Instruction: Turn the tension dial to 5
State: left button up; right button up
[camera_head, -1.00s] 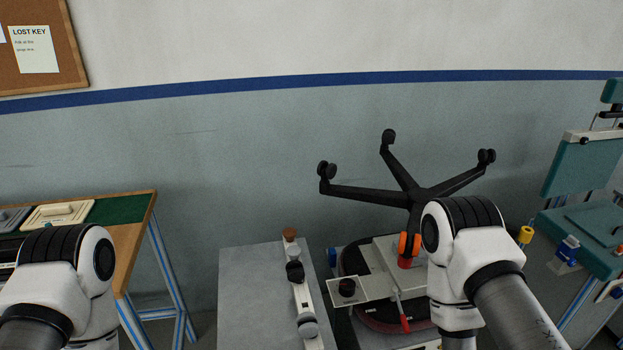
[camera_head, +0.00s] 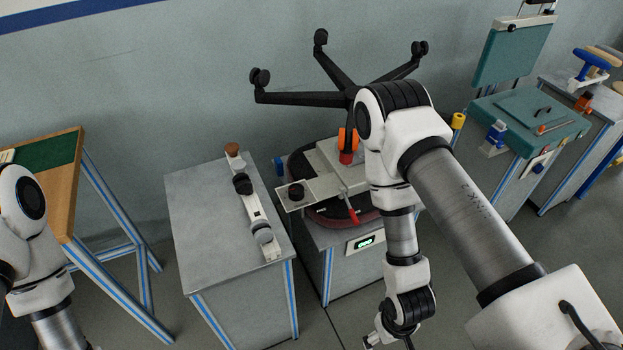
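No dial marking or number is readable, so I cannot tell which knob is the tension dial. A black round knob (camera_head: 296,192) sits on the flat grey plate (camera_head: 322,186) of the chair-base test rig. Another black knob (camera_head: 242,183) sits on the pale bar (camera_head: 255,212) on the grey table to the left. My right arm comes in from the right; the top of its gripper (camera_head: 388,338) shows at the bottom edge, in front of the rig's cabinet and apart from the knobs. Its fingers are mostly cut off. My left gripper is out of view.
A black upturned chair base (camera_head: 345,98) with casters stands on the rig. A red lever (camera_head: 350,208) and a lit green display (camera_head: 364,242) are on the rig. A grey table (camera_head: 200,210) stands left of it, a teal machine (camera_head: 525,118) right. Floor shows in front.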

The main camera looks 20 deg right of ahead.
aim_at(296, 191)
jog(key=k+l+z, duration=0.15)
jog(key=l+z, duration=0.3)
jog(key=l, duration=0.15)
jog(key=l+z, duration=0.45)
jog(key=i, duration=0.45)
